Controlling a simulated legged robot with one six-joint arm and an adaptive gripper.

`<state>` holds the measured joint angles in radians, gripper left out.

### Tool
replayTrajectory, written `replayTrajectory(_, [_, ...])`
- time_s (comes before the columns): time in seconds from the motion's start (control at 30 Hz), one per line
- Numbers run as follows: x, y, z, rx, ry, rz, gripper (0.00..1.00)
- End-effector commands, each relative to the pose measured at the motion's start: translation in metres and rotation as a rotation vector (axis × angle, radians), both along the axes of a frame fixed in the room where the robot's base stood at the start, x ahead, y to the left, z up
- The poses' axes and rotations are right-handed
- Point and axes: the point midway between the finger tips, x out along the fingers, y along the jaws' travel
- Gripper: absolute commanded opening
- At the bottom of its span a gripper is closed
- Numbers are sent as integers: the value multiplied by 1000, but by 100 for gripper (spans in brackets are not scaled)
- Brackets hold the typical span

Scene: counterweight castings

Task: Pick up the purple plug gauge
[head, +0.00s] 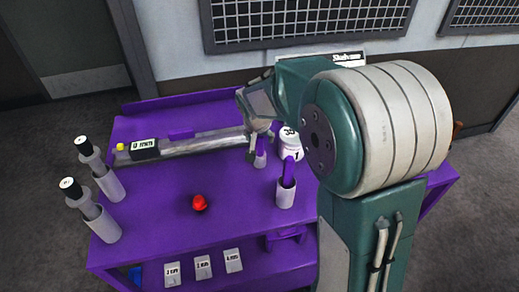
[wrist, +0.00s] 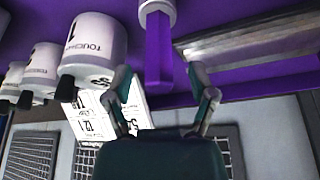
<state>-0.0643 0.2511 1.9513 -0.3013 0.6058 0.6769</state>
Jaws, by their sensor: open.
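In the wrist view, which is upside down, a purple hexagonal bar (wrist: 158,55) rises from a white cup (wrist: 157,8). It appears between the two fingers of my gripper (wrist: 158,82), which are apart, with a gap on each side. I cannot tell its depth. In the head view, my gripper (head: 262,128) is above a small white cup with a purple top (head: 260,154), partly hidden by the fingers. A second purple piece (head: 288,170) stands upright in a white cup (head: 285,197), nearer the front. I cannot tell surely which is the plug gauge.
White labelled pots (head: 290,150) stand right of my gripper; several show in the wrist view (wrist: 95,45). A long grey bar (head: 195,144) lies to the left. Two grey gauges in white cups (head: 108,183) stand at the far left. A red ball (head: 199,203) sits on the purple table.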

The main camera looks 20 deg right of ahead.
Motion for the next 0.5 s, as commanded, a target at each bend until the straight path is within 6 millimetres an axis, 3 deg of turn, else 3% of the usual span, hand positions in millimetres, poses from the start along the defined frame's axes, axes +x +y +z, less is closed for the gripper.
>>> replayTrajectory(0.2, [0,0,-1,0,-1,0,73])
replayTrajectory(0.23, [1,0,-1,0,-1,0,68])
replayTrajectory(0.3, [1,0,-1,0,-1,0,37])
replayTrajectory(0.4, [1,0,-1,0,-1,0,0])
replayTrajectory(0.5, [0,0,-1,0,0,0,0])
